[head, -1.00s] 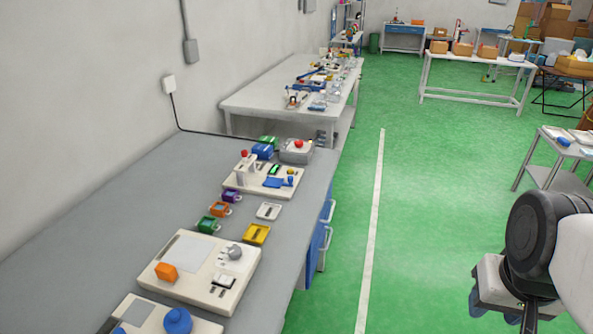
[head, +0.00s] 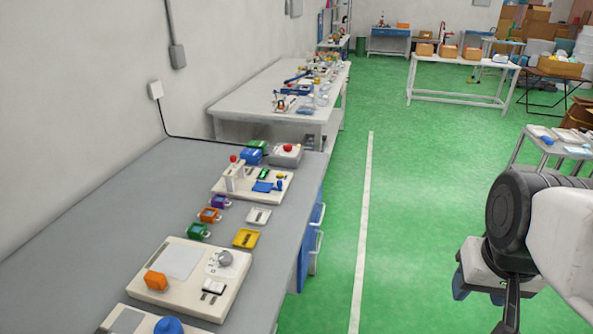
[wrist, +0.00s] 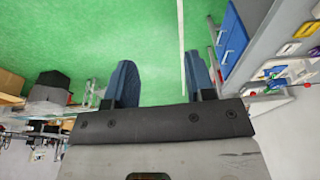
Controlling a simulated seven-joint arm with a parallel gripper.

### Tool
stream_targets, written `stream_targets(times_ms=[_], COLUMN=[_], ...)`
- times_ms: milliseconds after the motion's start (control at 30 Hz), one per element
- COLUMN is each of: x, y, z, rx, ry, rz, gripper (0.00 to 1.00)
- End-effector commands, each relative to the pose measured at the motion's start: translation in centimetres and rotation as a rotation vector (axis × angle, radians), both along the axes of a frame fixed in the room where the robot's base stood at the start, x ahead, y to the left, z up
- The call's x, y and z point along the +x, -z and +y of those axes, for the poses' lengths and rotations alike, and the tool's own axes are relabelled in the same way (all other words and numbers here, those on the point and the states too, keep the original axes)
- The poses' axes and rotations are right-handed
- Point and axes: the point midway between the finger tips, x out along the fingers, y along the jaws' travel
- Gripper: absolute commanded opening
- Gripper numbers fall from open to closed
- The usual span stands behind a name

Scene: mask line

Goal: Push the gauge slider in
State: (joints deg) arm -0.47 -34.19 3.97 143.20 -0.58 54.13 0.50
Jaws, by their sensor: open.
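I cannot single out a gauge slider for certain. Nearer, a larger pale panel (head: 203,302) carries an orange cube (head: 155,281), a grey knob (head: 225,258) and small black-and-white switches. My gripper (head: 480,288) hangs over the green floor, right of the bench and well apart from it. In the wrist view my gripper (wrist: 160,65) has its two blue fingers spread, with nothing between them.
Purple, orange and green small blocks (head: 198,231), a yellow tray (head: 246,238) and a white tray (head: 258,217) lie between the boards. A grey box with a red button (head: 286,154) stands at the bench's far end. Blue drawers (head: 311,240) face the open green floor (head: 420,200).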

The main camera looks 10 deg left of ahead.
Motion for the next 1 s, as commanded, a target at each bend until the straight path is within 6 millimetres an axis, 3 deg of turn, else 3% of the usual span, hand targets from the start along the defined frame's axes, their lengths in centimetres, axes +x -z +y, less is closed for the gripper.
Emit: stream_targets(times_ms=[533,1000], x=[11.5,22.0], y=[-3.5,-4.3], z=[3.9,9.3], rx=[-0.011,-0.021], ry=[-0.135,-0.257], rz=[0.041,0.076], gripper=[0.50,0.50])
